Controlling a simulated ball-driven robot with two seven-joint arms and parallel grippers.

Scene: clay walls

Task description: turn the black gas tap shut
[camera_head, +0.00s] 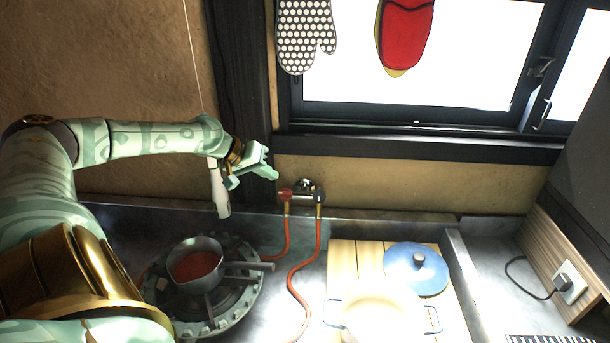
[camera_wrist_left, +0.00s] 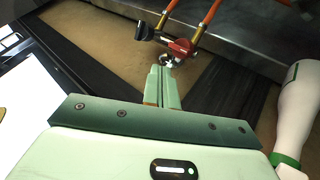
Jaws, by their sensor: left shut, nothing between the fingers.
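The black gas tap (camera_head: 319,195) is on the wall fitting behind the counter, just right of the red tap (camera_head: 286,195). In the left wrist view the black tap (camera_wrist_left: 145,31) sticks out to the left of its brass hose end, beside the red tap (camera_wrist_left: 180,47). I cannot tell exactly how far it is turned. My left gripper (camera_head: 268,169) is up and to the left of both taps, apart from them. Its fingers (camera_wrist_left: 162,85) are shut and empty, pointing toward the fitting in the wrist view. My right gripper is out of view.
Orange hoses (camera_head: 292,285) run from the taps across the counter. A pan (camera_head: 210,249) with red contents sits on the gas burner. A pot (camera_head: 383,312) and blue lid (camera_head: 416,269) are on a wooden board (camera_head: 343,262). A white object (camera_head: 219,192) shows below my left wrist.

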